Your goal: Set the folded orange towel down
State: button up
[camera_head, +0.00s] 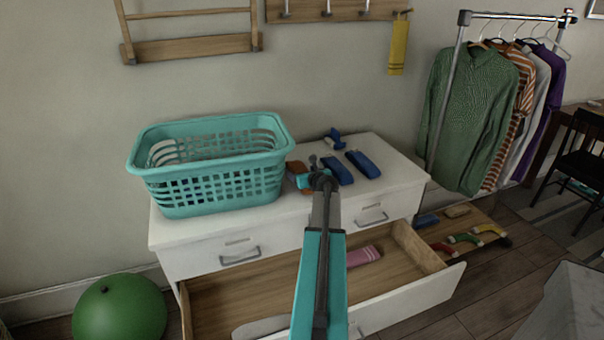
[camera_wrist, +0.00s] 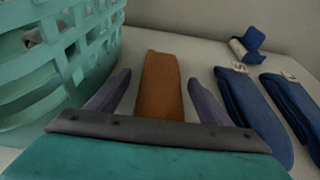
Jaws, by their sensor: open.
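The folded orange towel (camera_wrist: 160,88) lies on the white dresser top, between the teal basket and the blue folded items. In the head view only a part of the orange towel (camera_head: 297,170) shows; my arm and gripper hide the rest. My gripper (camera_wrist: 157,85) is open, with one finger on each side of the towel and a visible gap to each. In the head view my gripper (camera_head: 308,177) is low over the dresser top. I cannot tell how far the fingertips are above the surface.
The teal laundry basket (camera_head: 215,185) stands close on the left. Two blue folded items (camera_head: 338,170) with letter tags lie close on the right, with a blue-and-white item (camera_wrist: 245,42) behind. The dresser's drawer (camera_head: 405,300) is pulled out, with a pink towel (camera_head: 363,256) inside.

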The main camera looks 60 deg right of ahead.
jog(key=shift+s+r, duration=0.1)
jog(key=shift+r, duration=0.05)
jog(key=shift+b+v, duration=0.45)
jog(key=shift+v, duration=5.5)
jog(key=shift+a+r, duration=0.1)
jog(key=shift+a, duration=0.1)
